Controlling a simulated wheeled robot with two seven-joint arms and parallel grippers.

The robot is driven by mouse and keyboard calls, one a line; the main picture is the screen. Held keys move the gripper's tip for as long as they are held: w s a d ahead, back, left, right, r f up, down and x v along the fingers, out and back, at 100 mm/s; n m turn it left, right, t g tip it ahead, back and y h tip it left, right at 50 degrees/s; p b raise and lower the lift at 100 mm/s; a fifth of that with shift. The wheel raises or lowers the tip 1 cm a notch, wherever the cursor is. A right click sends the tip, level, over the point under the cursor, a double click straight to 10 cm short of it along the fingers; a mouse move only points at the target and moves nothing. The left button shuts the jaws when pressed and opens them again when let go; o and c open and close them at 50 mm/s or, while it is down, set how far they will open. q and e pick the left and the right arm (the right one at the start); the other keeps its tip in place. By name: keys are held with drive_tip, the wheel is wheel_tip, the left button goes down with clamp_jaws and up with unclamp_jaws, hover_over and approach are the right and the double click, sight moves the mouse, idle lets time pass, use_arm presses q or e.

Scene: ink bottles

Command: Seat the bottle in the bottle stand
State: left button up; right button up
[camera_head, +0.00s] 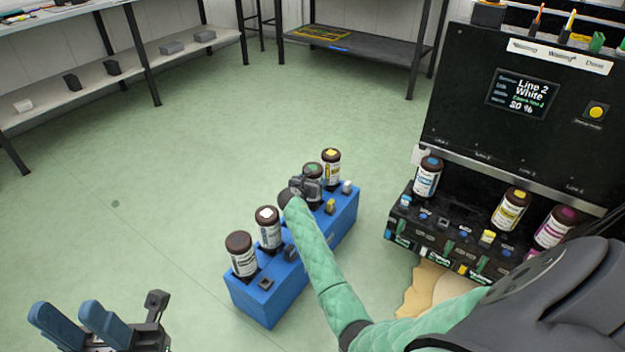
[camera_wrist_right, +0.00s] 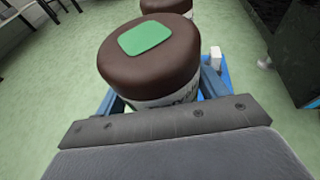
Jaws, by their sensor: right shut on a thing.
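The green-marked bottle (camera_head: 313,171) has a brown cap and white label and is upright at the blue bottle stand (camera_head: 262,303), in line with the other bottles. My right gripper (camera_head: 308,187) is shut around it. In the right wrist view the bottle's cap (camera_wrist_right: 148,42) fills the middle, with blue fingers either side of its body. The bottle's base is hidden, so I cannot tell whether it touches the stand's floor. My left gripper (camera_head: 72,318) is open and empty at the lower left, away from the stand.
The stand also holds a yellow-marked bottle (camera_head: 331,167), a white-marked bottle (camera_head: 268,228) and a plain brown-capped bottle (camera_head: 241,254). A black machine (camera_head: 455,75) with several bottles in its tray stands at right. Shelves line the back. The green floor at left is clear.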

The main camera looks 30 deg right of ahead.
drive_tip(key=shift+f, duration=0.45)
idle(0.3)
drive_tip(key=o, duration=1.4)
